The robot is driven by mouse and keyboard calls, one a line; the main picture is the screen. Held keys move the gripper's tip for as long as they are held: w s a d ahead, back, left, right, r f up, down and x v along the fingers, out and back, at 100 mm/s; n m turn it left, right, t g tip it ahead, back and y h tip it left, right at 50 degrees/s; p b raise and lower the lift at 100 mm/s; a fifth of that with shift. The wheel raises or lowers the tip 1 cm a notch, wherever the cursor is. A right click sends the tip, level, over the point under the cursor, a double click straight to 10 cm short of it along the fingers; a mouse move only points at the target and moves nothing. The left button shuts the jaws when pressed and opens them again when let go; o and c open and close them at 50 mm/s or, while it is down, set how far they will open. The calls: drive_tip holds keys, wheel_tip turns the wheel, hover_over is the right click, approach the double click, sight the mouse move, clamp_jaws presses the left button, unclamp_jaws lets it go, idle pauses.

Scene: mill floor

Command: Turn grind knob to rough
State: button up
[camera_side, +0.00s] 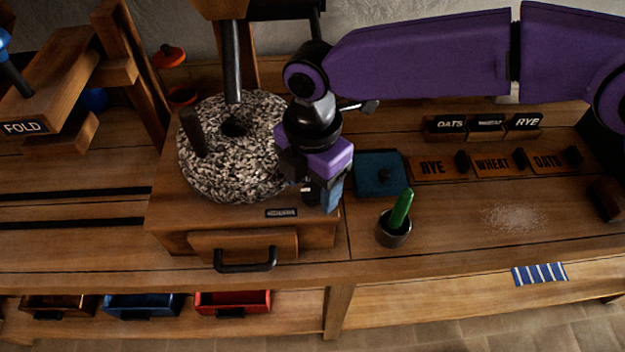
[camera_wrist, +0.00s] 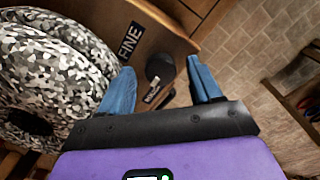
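The grind knob (camera_wrist: 160,66) is a dark round knob on the wooden mill body in the wrist view, with a small pale mark at its lower side. A "FINE" label (camera_wrist: 130,42) sits to its upper left. My gripper (camera_wrist: 161,74) is open, its blue fingers on either side of the knob with gaps showing; I cannot tell whether either touches. In the side view, my gripper (camera_side: 327,196) is at the mill's front right corner and hides the knob. No rough label is readable.
The speckled millstone (camera_side: 215,165) is close left of my gripper, above the mill box with its drawer (camera_side: 243,245). To the right are a blue-lidded box (camera_side: 380,172) and a cup (camera_side: 393,230) holding a green-handled tool. The tabletop front right is mostly clear.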

sight(313, 190)
wheel_tip(313, 190, up, 17)
drive_tip(key=shift+r, duration=0.15)
idle(0.8)
drive_tip(key=shift+d, duration=0.1)
idle(0.5)
